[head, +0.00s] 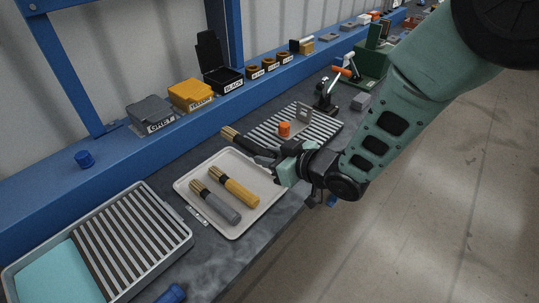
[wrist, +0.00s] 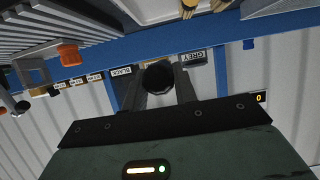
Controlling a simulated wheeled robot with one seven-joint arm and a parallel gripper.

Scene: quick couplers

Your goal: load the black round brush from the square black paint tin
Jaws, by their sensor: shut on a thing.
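My gripper (head: 270,158) is shut on the black round brush (head: 243,142) and holds it above the far edge of the white tray. The brush's tan bristles point up and left, away from my gripper. In the wrist view the brush (wrist: 158,77) shows end-on as a dark round shape between the fingers. The square black paint tin (head: 222,80) stands on the blue ledge with its lid raised and a BLACK label on its front. The brush is apart from the tin. In the wrist view the BLACK label (wrist: 122,71) shows left of the fingers.
The white tray (head: 232,233) holds a grey brush (head: 216,202) and a yellow brush (head: 235,187). The yellow tin (head: 190,95) and grey tin (head: 150,113) stand left of the black tin, with small round pots (head: 268,62) to its right. A ribbed rack (head: 325,125) lies behind my gripper.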

